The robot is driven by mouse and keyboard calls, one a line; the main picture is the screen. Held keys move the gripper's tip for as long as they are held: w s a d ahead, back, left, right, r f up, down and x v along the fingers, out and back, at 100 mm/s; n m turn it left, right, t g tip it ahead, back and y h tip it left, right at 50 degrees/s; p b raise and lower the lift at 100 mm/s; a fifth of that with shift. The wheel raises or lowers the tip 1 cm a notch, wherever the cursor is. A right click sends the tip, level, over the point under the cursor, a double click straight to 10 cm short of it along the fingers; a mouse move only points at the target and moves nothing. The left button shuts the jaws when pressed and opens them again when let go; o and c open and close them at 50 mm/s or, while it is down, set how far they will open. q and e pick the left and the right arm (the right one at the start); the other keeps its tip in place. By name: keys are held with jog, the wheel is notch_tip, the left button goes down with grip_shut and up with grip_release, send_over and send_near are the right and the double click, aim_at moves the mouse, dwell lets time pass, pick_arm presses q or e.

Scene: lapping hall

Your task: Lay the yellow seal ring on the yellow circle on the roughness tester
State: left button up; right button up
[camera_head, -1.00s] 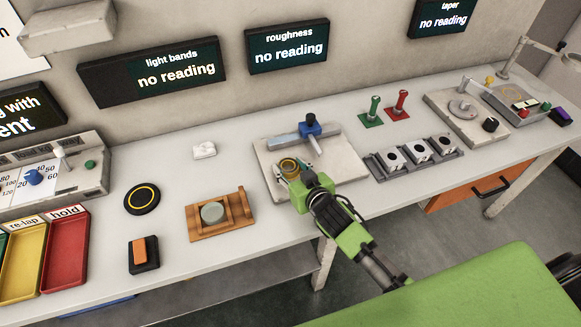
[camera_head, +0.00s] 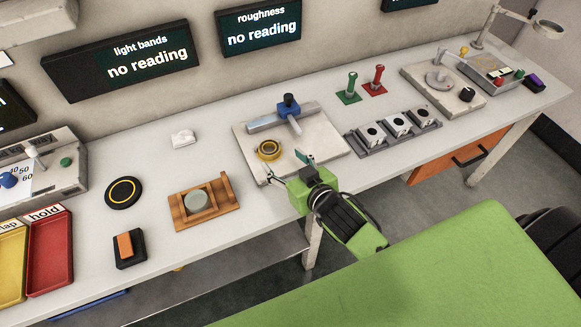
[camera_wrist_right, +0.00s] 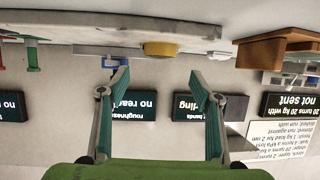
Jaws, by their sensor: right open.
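The yellow seal ring (camera_head: 269,149) lies flat on the light plate of the roughness tester (camera_head: 318,148), left of its blue-knobbed probe (camera_head: 289,105). I cannot make out the yellow circle separately from the ring. My right gripper (camera_head: 288,170) is open and empty, just in front of the ring and apart from it. In the right wrist view, which is upside down, the ring (camera_wrist_right: 160,49) shows as a raised yellow band on the plate, beyond the open fingertips (camera_wrist_right: 158,78). My left gripper is not in view.
A black round pad with a yellow circle (camera_head: 123,192), a wooden holder with a grey disc (camera_head: 205,203) and an orange-topped block (camera_head: 129,249) stand left. A rack of metal blocks (camera_head: 398,130) stands right. The roughness display (camera_head: 261,27) says "no reading".

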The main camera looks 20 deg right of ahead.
jog(key=shift+v, duration=1.75)
